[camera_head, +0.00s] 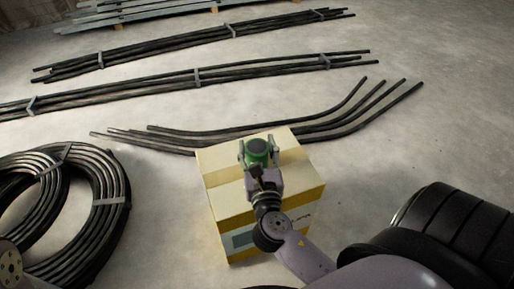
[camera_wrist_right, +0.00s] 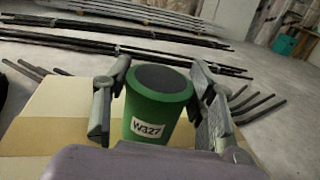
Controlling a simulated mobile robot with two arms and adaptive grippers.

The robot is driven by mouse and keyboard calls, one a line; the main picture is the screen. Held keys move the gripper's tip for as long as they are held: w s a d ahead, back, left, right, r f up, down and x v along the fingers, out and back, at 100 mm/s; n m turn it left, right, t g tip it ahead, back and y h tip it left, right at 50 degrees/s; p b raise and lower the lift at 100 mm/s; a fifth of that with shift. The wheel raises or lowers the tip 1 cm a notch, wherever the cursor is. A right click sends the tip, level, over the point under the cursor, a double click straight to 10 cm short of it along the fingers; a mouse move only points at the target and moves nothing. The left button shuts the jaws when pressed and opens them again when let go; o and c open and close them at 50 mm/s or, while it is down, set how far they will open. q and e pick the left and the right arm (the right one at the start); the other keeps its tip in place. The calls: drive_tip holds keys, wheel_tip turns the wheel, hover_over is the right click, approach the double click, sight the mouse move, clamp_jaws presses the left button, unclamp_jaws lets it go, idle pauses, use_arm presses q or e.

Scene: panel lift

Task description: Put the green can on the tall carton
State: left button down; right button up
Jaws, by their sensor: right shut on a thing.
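The green can (camera_head: 257,150) has a dark top and is upright between the fingers of my right gripper (camera_head: 259,153). In the right wrist view the can (camera_wrist_right: 157,105) carries a white label reading W327, and the fingers of my right gripper (camera_wrist_right: 158,100) stand on both sides of it. The tall carton (camera_head: 232,205) is tan with yellow edges and is directly below the can in the head view. Its top also shows in the right wrist view (camera_wrist_right: 55,125). I cannot tell whether the can's base touches the carton top. My left gripper is not in view.
Coiled black hoses (camera_head: 112,205) lie on the floor at the left. Bundles of black pipes (camera_head: 200,78) lie behind the carton, and bent pipes (camera_head: 330,128) lie just beyond it. Bare concrete floor (camera_head: 420,130) is at the right.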

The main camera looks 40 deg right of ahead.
drive_tip(key=o, duration=1.3)
